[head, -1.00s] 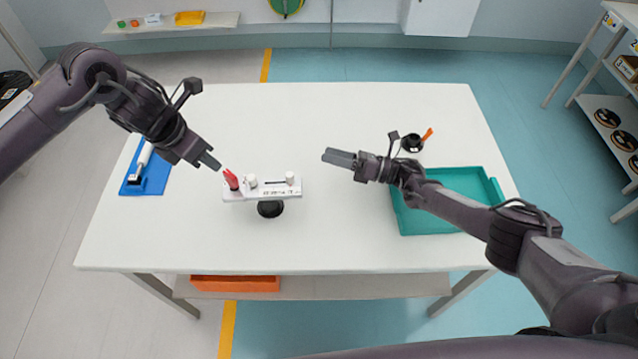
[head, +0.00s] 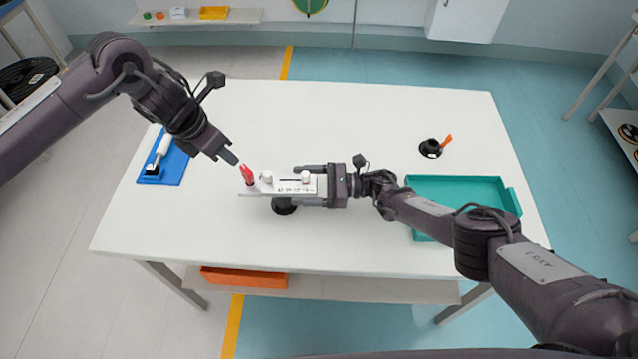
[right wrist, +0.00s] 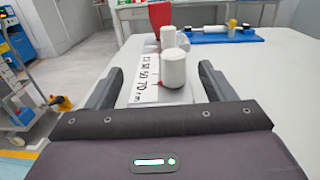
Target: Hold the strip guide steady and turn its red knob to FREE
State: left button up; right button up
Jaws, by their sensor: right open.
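The strip guide (head: 288,190) is a white bar with a printed scale, standing on a dark round foot (head: 285,207). Its red knob (head: 248,176) is at the left end and also shows at the far end in the right wrist view (right wrist: 160,15). Two white knobs stand along the bar. My right gripper (head: 303,186) is open with its fingers on either side of the bar's right end; in the right wrist view (right wrist: 160,72) gaps show beside the bar. My left gripper (head: 231,157) is just above and left of the red knob, seemingly apart from it; its finger gap is unclear.
A blue tray (head: 176,172) with a white-handled tool lies at the table's left. A teal tray (head: 460,183) is at the right, partly behind my right arm. A black cup (head: 430,149) with an orange piece stands behind it. The table's back middle is clear.

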jog(key=shift+a, duration=0.3)
